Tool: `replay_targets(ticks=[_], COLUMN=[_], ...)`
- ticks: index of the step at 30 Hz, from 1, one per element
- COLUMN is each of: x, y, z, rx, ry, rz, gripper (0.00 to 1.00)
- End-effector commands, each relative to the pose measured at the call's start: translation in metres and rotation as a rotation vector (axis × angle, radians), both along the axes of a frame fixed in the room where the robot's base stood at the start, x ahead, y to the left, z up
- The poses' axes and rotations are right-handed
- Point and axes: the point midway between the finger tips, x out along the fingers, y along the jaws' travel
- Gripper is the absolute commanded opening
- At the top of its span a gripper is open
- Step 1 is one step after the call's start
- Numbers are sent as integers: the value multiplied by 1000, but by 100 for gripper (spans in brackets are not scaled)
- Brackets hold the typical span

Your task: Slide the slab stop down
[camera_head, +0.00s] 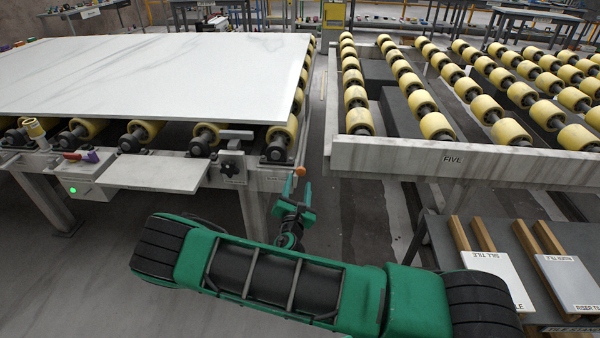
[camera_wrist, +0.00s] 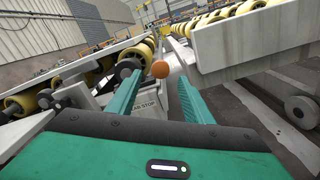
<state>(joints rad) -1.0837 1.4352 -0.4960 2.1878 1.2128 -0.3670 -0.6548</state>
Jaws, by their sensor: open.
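The slab stop shows as an orange ball knob (camera_head: 300,171) at the right end of the left roller table's front rail. In the wrist view the knob (camera_wrist: 161,69) appears just beyond and between my fingertips, above a plate whose label ends in "STOP" (camera_wrist: 143,106). My gripper (camera_head: 296,205) is green, open and empty, just below and in front of the knob. In the wrist view its two fingers (camera_wrist: 161,80) are spread on either side of the knob, with no clear contact. The stop's lever is mostly hidden. A large white slab (camera_head: 150,70) lies flat on the yellow rollers behind.
A black clamp knob (camera_head: 229,170) and a white shelf (camera_head: 155,174) are on the rail left of the stop. A roller table marked FIVE (camera_head: 400,160) stands right, across a narrow gap. A bench with sample tiles (camera_head: 490,268) is at the lower right.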

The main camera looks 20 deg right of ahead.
Motion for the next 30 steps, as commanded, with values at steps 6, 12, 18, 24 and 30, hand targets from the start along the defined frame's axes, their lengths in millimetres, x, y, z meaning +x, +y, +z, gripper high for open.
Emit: replay_targets(ticks=[6, 12, 18, 24, 30], x=[37, 63, 74, 76, 75], y=[-16, -27, -31, -31, -31], z=[0, 0, 0, 0, 0], rx=[3, 3, 2, 1, 1], ry=[-2, -1, 0, 0, 0], rz=[-3, -2, -2, -1, -2], gripper=[47, 47, 47, 47, 20])
